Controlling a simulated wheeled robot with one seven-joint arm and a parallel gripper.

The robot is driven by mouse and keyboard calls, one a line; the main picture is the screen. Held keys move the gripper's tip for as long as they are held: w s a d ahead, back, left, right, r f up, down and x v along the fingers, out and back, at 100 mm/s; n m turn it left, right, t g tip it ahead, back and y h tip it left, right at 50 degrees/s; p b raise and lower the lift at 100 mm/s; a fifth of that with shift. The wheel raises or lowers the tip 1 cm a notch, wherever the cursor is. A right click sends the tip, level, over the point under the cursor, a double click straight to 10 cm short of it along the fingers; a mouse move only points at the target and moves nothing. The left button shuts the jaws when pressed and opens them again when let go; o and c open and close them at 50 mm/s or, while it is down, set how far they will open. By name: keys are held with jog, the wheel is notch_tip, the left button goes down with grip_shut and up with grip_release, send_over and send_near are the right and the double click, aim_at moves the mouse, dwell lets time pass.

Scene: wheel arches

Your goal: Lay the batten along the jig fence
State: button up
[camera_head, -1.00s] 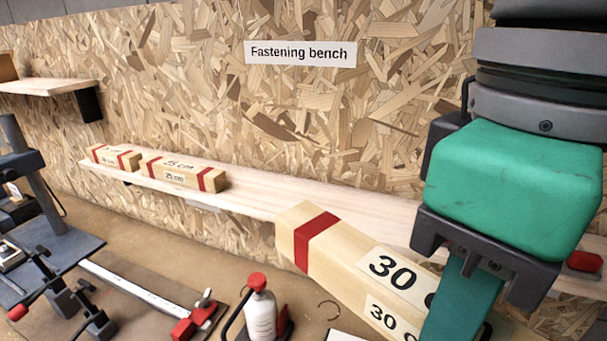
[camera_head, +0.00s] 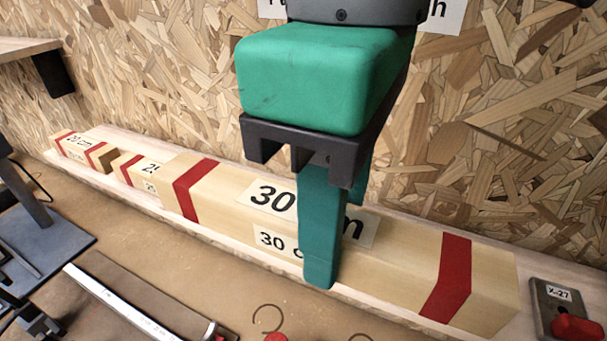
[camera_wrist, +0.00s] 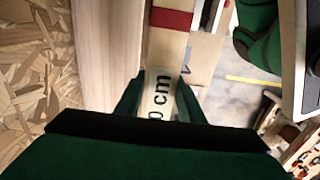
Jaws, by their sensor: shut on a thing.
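A long pale wooden batten (camera_head: 405,262) has red bands near both ends and "30 cm" labels. My gripper (camera_head: 340,235) is shut on its middle, with one green finger across its front face and part of the labels. In the wrist view the batten (camera_wrist: 165,48) runs away between my fingers (camera_wrist: 160,95). In the head view it lies lengthwise across the wall shelf (camera_head: 215,233); I cannot tell whether it touches the shelf or hangs just above. I cannot pick out a jig fence with certainty.
On the shelf, left of the held batten, lie a 25 cm batten (camera_head: 140,172), partly hidden by it, and a shorter banded batten (camera_head: 85,150). A dark plate marked X-27 (camera_head: 562,308) with a red part is at the right. An OSB wall (camera_head: 160,80) stands behind.

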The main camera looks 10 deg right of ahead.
jog(key=w+d+f, duration=0.1)
jog(key=w+f, duration=0.2)
jog(key=w, duration=0.1)
jog(key=w+d+f, duration=0.2)
jog(key=w+f, duration=0.1)
jog(key=w, duration=0.1)
jog(key=w+d+f, duration=0.2)
jog(key=w+f, duration=0.1)
jog(key=w, duration=0.1)
jog(key=f, duration=0.3)
jog(key=shift+w+d, duration=0.15)
jog(key=shift+w, duration=0.2)
jog(key=shift+f, duration=0.45)
jog(key=shift+f, duration=0.15)
jog(key=o, duration=1.3)
